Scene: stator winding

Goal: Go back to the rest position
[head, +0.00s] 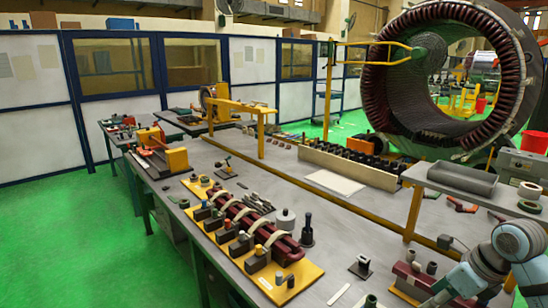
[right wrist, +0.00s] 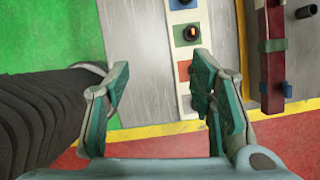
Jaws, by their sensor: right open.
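My right arm (head: 500,258) comes in at the lower right corner of the head view, over the near right end of the bench. Its gripper cannot be made out there. In the right wrist view my right gripper (right wrist: 158,84) is open, with its two teal fingers wide apart and nothing between them. A white strip with coloured squares (right wrist: 187,58) lies below, beside the right finger. My left arm and left gripper are not in view.
The long grey bench (head: 345,215) carries a yellow board (head: 312,272) with a dark red bar (head: 250,218) and small parts. A grey tray (head: 462,180) stands on a raised shelf at right. A large stator ring (head: 375,90) stands behind. Green floor (head: 75,235) is clear at left.

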